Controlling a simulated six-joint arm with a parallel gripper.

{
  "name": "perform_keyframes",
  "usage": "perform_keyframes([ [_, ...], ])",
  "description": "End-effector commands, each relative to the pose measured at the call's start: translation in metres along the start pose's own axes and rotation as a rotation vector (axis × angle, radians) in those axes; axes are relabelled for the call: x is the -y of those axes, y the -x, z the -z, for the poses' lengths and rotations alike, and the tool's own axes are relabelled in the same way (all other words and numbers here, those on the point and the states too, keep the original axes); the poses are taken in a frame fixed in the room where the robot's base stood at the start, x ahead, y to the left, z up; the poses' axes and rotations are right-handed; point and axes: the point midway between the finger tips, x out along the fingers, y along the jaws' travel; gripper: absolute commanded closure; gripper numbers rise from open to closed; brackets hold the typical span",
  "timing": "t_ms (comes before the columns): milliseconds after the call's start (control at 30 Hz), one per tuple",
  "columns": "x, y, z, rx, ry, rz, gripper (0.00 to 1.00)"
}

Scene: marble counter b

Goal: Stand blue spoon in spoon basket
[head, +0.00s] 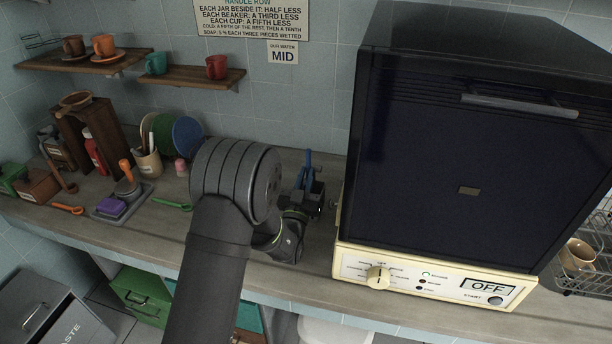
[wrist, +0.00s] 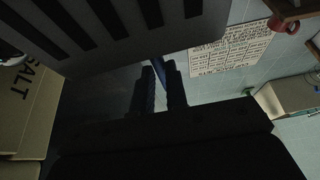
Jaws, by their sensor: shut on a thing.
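The blue spoon (head: 308,168) stands upright in my gripper (head: 307,192), above the counter just left of the large dark machine. My gripper is shut on it. In the wrist view, part of the blue spoon (wrist: 172,80) shows as a narrow blue strip by the dark jaws; its lower end is hidden. A beige pot (head: 148,164) with several utensils stands at the left of the counter, well away from my gripper. I cannot tell whether this pot is the spoon basket. My arm hides part of the counter.
The dark machine (head: 460,130) rises close right of my gripper. A wire rack (head: 585,262) with a mug stands at the far right. Plates (head: 186,136) stand left of my arm. A box lettered "SALT" (wrist: 25,110) and an unclear grey slotted surface (wrist: 110,25) are near in the wrist view.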

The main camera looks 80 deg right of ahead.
Motion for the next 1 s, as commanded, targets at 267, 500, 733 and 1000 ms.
perform_keyframes([
  [267, 0.000, 0.000, 0.000, 0.000, 0.000, 0.000, 0.61],
  [500, 0.000, 0.000, 0.000, 0.000, 0.000, 0.000, 0.61],
  [733, 0.000, 0.020, -0.001, 0.003, 0.000, 0.000, 0.61],
  [1000, 0.000, 0.075, 0.019, 0.003, 0.000, 0.000, 0.61],
])
